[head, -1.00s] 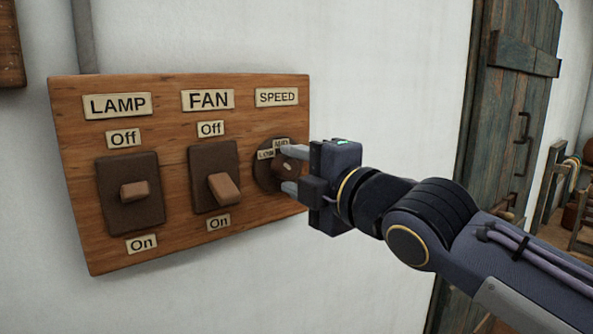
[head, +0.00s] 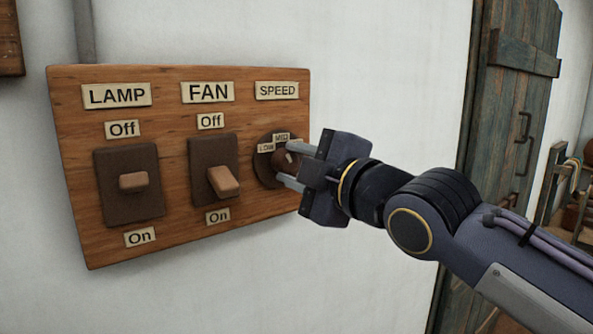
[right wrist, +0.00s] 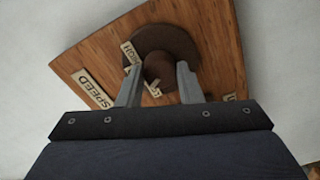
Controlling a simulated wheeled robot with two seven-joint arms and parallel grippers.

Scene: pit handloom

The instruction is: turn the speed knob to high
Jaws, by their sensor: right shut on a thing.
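The speed knob (head: 292,159) is a small brown knob on a round dark dial under the SPEED label (head: 277,90) on the wooden switch board (head: 175,75). My right gripper (head: 284,164) is shut on it, one finger on each side. In the right wrist view the knob (right wrist: 158,68) sits between the two grey fingertips. The LOW tag (head: 266,148) and MED tag (head: 282,137) show beside the dial. A tag that seems to read HIGH (right wrist: 130,52) shows in the right wrist view. Where the knob points is unclear. My left gripper is not in view.
Left of the dial are the LAMP switch (head: 133,181) and FAN switch (head: 223,181), with Off tags above and On tags below. The white wall (head: 400,70) around the board is bare. A wooden door (head: 510,110) stands at the right.

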